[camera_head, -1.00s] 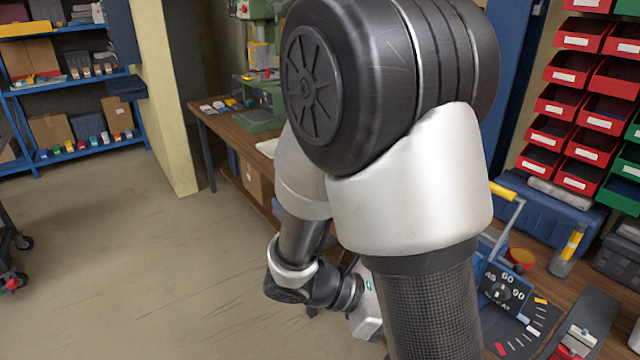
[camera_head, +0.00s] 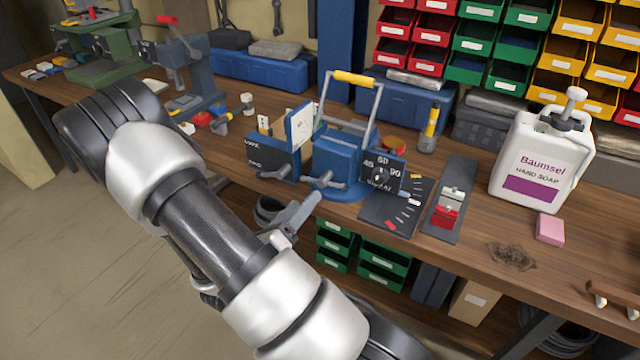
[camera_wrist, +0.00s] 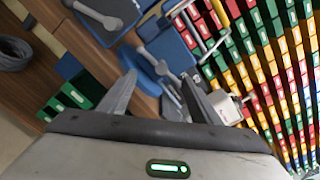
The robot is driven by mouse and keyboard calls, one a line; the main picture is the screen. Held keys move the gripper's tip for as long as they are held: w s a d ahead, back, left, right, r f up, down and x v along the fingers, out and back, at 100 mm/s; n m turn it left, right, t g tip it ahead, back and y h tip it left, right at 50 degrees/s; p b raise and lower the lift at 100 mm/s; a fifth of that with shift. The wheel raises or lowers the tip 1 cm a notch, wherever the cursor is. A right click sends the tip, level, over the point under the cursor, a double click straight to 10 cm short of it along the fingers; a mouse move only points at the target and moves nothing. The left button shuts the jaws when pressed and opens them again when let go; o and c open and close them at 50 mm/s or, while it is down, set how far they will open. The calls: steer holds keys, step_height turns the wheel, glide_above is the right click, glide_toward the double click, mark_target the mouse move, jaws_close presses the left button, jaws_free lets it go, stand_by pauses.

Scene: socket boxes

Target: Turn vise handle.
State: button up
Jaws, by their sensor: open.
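The blue vise-like device (camera_head: 338,160) stands at the front edge of the wooden bench, with a yellow-gripped lever (camera_head: 355,78) on top. A grey handle (camera_head: 324,181) sticks out at its front. A second grey handle (camera_head: 276,173) is on the dark panel to its left. My gripper (camera_head: 306,207) is just in front of the bench edge, below the front handle. In the wrist view my gripper (camera_wrist: 158,74) has its fingers apart. The grey front handle (camera_wrist: 160,66) shows beyond the fingertips; I cannot tell whether they touch it.
A dial plate (camera_head: 383,176), a dark strip with a red block (camera_head: 446,214), a white soap jug (camera_head: 541,160) and a pink block (camera_head: 550,229) are to the right. Another grey-blue vise (camera_head: 186,68) is further left. Drawers (camera_head: 381,268) hang under the bench. Coloured bins fill the wall.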

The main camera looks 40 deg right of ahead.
mark_target(319, 184)
steer(key=x, duration=0.9)
steer(key=shift+w+d, duration=0.15)
steer(key=shift+d, duration=0.1)
jaws_close()
